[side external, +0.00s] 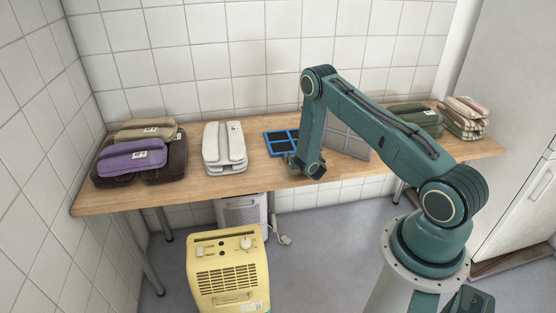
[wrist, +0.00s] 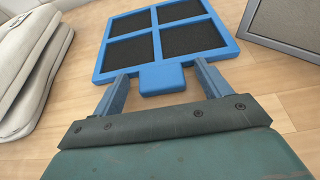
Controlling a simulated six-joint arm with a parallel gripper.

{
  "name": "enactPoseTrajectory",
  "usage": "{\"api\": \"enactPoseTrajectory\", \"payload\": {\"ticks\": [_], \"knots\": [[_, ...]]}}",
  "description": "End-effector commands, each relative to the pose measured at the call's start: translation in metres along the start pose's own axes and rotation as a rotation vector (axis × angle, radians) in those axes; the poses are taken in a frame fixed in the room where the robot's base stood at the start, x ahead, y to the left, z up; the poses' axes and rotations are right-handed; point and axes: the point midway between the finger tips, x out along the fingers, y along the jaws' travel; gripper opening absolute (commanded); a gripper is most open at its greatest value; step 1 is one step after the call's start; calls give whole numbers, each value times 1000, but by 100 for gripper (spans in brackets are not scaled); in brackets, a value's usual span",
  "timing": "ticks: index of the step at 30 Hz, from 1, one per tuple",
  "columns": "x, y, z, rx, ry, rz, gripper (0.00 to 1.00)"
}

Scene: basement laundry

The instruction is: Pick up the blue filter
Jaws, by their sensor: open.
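The blue filter (side external: 276,141) lies flat on the wooden table, left of my gripper in the side view. In the wrist view the blue filter (wrist: 160,36) has a blue frame around dark mesh panels, with a blue tab at its near edge. My gripper (wrist: 158,82) is open, with one finger on each side of the tab. Whether the fingers touch the tab or frame is unclear. In the side view my gripper (side external: 297,166) is low over the table, its fingers mostly hidden by the wrist.
A grey-framed panel (wrist: 287,24) lies right of the filter; it shows behind my arm in the side view (side external: 346,138). A white folded stack (side external: 224,148) stands on the left. Further left are purple (side external: 132,160) and tan bundles. Green bundles (side external: 415,121) sit at right.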

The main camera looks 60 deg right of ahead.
Motion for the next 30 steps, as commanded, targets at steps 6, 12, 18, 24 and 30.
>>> {"api": "enactPoseTrajectory", "payload": {"ticks": [6, 12, 18, 24, 30], "knots": [[0, 0, 0, 0, 0, 0, 53], [0, 0, 0, 0, -1, 0, 19], [0, 0, 1, 0, -1, 0, 19], [-2, 0, 5, 0, -2, 0, 19], [-6, 0, 18, 0, -3, 0, 19]]}}
